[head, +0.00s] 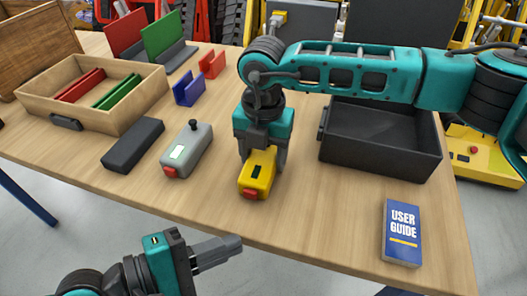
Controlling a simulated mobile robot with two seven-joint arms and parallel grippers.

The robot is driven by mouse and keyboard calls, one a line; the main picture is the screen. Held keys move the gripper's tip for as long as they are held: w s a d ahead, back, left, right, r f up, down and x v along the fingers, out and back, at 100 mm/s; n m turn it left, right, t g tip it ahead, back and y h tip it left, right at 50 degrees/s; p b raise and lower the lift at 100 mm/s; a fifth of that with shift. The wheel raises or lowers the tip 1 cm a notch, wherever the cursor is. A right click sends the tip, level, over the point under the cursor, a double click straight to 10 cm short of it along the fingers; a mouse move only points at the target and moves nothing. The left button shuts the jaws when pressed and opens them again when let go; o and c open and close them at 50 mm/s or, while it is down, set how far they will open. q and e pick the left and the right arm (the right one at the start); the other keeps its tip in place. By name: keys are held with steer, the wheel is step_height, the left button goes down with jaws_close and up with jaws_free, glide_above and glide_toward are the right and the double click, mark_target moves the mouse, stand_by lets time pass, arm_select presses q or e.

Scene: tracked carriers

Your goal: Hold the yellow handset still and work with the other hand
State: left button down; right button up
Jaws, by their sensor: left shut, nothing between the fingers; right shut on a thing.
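The yellow handset (262,169) lies on the table near the middle, with a dark screen on top and a red part at its near end. My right gripper (262,158) points down from above and is shut on the handset; its fingers hide parts of the handset's sides. My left gripper (217,252) is at the bottom, just off the table's front edge. Its fingers are together and empty, pointing right, apart from the handset.
A grey handset (187,150) and a black block (133,145) lie left of the yellow handset. A wooden tray (142,119) with red and green pieces stands at left. Small blue (188,90) and red (212,64) holders stand behind. A black bin (385,162) and a blue user guide (401,232) are at right.

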steer(key=o, duration=1.3)
steer(key=shift+r, duration=0.1)
